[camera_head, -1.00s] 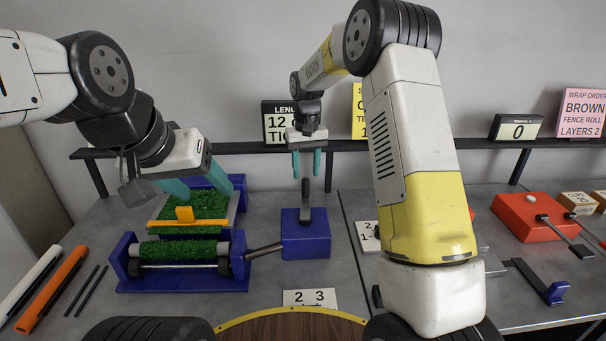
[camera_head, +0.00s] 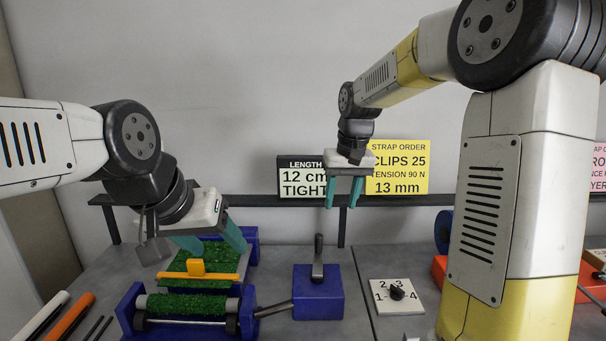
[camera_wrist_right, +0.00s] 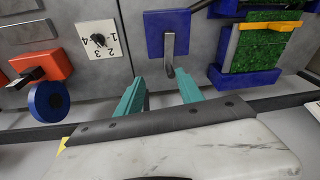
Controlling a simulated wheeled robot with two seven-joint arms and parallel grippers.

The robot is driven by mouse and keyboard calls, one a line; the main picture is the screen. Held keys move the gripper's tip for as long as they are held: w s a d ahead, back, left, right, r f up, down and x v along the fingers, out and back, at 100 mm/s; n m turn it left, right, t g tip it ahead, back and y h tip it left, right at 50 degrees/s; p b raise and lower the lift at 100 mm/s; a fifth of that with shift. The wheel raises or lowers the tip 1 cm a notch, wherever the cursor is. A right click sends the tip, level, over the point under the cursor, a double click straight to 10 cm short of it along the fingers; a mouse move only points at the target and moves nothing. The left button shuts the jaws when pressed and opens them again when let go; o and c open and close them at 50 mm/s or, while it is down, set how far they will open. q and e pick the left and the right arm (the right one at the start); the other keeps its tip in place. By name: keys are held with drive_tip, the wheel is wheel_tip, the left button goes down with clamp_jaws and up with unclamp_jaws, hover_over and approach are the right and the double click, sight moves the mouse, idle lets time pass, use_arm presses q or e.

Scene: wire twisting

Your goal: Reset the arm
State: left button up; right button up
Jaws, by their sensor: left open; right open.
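My left gripper (camera_head: 212,243) has teal fingers apart and hangs over the back part of the blue machine with the green mat (camera_head: 221,258); I cannot tell whether it touches it. No object shows between its fingers. My right gripper (camera_head: 343,200) is open and empty, raised in front of the back rail and signs.
A dial plate (camera_head: 393,296) lies right of the blue box. An orange bar (camera_head: 68,318) and a white bar (camera_head: 42,314) lie at left. Signs for length (camera_head: 306,186) and strap order (camera_head: 398,168) stand at the back rail (camera_head: 268,201). My right arm hides the table's right side.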

drive_tip(key=s+d+r+t, duration=0.1)
drive_tip(key=s+d+t, duration=0.1)
drive_tip(key=s, duration=0.9)
drive_tip(key=s+d+r+m+t+y, duration=0.1)
drive_tip(key=s+d+r+t, duration=0.1)
drive_tip(key=s, duration=1)
drive_tip(key=shift+s+d+r, duration=0.2)
drive_tip(key=shift+d+r, duration=0.05)
drive_tip(key=shift+d, duration=0.05)
